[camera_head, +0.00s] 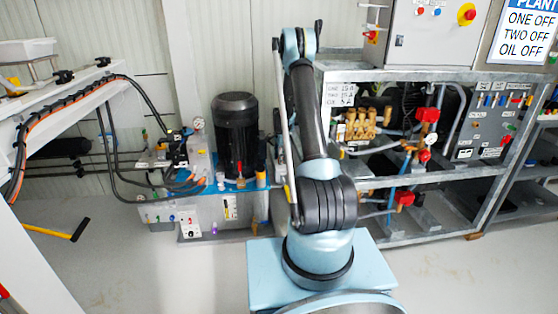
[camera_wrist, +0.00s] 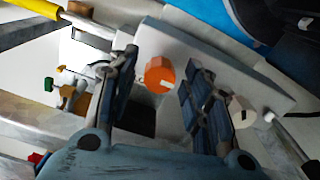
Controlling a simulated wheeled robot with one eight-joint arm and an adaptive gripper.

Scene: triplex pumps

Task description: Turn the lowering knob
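In the wrist view, an orange faceted knob (camera_wrist: 159,74) with a small pale mark stands on a light grey block (camera_wrist: 185,45). My gripper (camera_wrist: 160,68) is open, with one dark finger on each side of this knob. Gaps show between the knob and both fingers, and nothing is held. A white round knob (camera_wrist: 242,112) is just right of the right finger. No label is readable, so I cannot tell which knob is the lowering one. In the head view my arm hides part of the scene, and my gripper cannot be made out.
A hydraulic unit with a black motor (camera_head: 236,125) and a blue top stands left of my arm in the head view. A metal pump frame (camera_head: 400,232) stands at right. A white sloping structure (camera_head: 60,110) carries hoses at left. Floor (camera_head: 150,270) is clear at front left.

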